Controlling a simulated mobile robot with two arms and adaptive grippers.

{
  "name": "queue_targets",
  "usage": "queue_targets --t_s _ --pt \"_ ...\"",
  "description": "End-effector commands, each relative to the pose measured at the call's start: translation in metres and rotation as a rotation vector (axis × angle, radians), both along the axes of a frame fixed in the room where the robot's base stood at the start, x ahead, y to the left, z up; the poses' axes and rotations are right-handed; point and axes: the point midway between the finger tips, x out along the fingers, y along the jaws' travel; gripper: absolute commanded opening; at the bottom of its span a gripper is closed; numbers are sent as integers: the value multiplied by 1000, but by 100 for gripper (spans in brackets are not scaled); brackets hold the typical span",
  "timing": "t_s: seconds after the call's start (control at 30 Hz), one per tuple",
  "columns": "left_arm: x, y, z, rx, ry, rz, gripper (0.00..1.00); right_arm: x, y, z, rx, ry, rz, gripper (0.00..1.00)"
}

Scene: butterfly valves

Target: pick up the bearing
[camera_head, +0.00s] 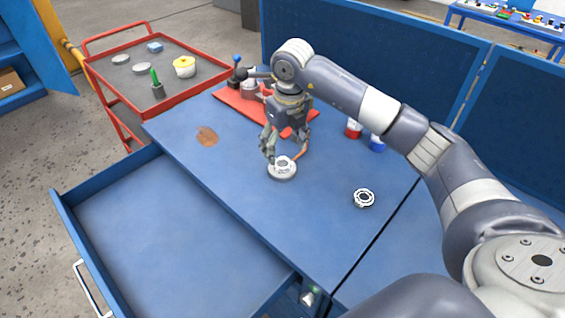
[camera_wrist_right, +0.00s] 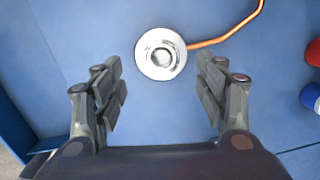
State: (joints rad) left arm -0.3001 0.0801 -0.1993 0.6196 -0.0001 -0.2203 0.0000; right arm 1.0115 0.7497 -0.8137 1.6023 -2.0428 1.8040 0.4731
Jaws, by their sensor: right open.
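A round metallic piece (camera_head: 283,172), which looks like the bearing, lies on the blue workbench. It has a pale ring on top of a wider grey disc. In the right wrist view the same piece (camera_wrist_right: 161,54) appears as a shiny disc with a bright centre. My right gripper (camera_head: 284,153) points down just above it in the head view. In the right wrist view the gripper (camera_wrist_right: 160,88) is open and empty, with the piece beyond the gap between its fingers. My left gripper is not in view.
A white flanged ring (camera_head: 364,198) lies to the right on the workbench (camera_head: 235,165). A red mat (camera_head: 238,106), red and blue containers (camera_head: 377,144), an open drawer (camera_head: 150,225) and a red cart (camera_head: 205,73) surround the area.

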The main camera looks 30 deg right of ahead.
Motion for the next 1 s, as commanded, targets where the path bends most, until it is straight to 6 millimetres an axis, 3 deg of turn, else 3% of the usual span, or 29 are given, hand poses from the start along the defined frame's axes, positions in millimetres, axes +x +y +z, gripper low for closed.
queue_targets --t_s 0.17,0.5,0.77,1.0 --pt "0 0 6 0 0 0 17 0 0 -11 1 2 2 66" --pt "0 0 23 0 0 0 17 5 -1 -54 3 -1 2 66" --pt "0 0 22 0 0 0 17 5 -1 -58 2 -2 3 66" --pt "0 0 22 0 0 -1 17 5 -1 -58 3 -2 3 15"
